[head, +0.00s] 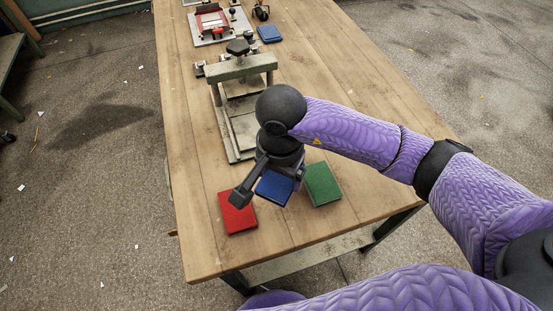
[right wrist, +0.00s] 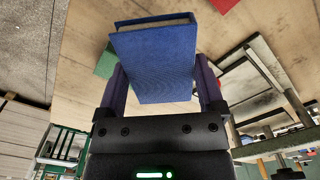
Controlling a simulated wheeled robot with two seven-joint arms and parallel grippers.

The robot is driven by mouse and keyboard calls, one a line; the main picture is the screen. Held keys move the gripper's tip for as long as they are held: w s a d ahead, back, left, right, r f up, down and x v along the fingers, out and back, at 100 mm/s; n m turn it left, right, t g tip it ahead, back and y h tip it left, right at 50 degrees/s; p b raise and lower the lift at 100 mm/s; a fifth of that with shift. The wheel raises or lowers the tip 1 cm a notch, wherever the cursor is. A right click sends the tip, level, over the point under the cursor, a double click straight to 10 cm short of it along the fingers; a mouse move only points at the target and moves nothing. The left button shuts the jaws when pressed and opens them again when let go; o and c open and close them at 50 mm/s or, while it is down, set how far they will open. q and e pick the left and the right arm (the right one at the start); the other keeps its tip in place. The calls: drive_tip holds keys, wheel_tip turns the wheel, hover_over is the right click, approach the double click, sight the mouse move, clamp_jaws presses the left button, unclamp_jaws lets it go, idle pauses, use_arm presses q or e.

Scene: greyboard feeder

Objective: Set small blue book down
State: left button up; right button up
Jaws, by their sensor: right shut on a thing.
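The small blue book (head: 274,187) is held in my right gripper (head: 270,185), over the near part of the wooden table. In the right wrist view, the blue book (right wrist: 155,62) sits between the two fingers of the right gripper (right wrist: 161,84), with one finger against each side edge. The book appears raised off the table, though the gap under it is hard to judge in the head view. My left gripper is not in view.
On the table (head: 290,232), a red book (head: 238,212) lies left of the held book and a green book (head: 323,183) lies right. A grey press (head: 233,127) stands behind. Another blue book (head: 269,34) lies farther back. Bare wood shows in front.

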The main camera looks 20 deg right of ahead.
sight(280, 178)
wheel_tip(280, 178, down, 6)
drive_tip(key=shift+s+f+b, duration=0.15)
drive_tip(key=shift+f+b, duration=0.1)
drive_tip(key=shift+b, duration=0.55)
drive_tip(key=shift+f, duration=0.2)
drive_tip(key=shift+r, duration=0.1)
drive_tip(key=o, duration=1.1)
wheel_tip(280, 178, up, 11)
drive_tip(key=p, duration=0.3)
drive_tip(key=shift+r, duration=0.2)
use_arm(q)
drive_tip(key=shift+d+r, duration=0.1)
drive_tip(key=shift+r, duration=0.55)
use_arm(e)
drive_tip(key=shift+r, duration=0.35)
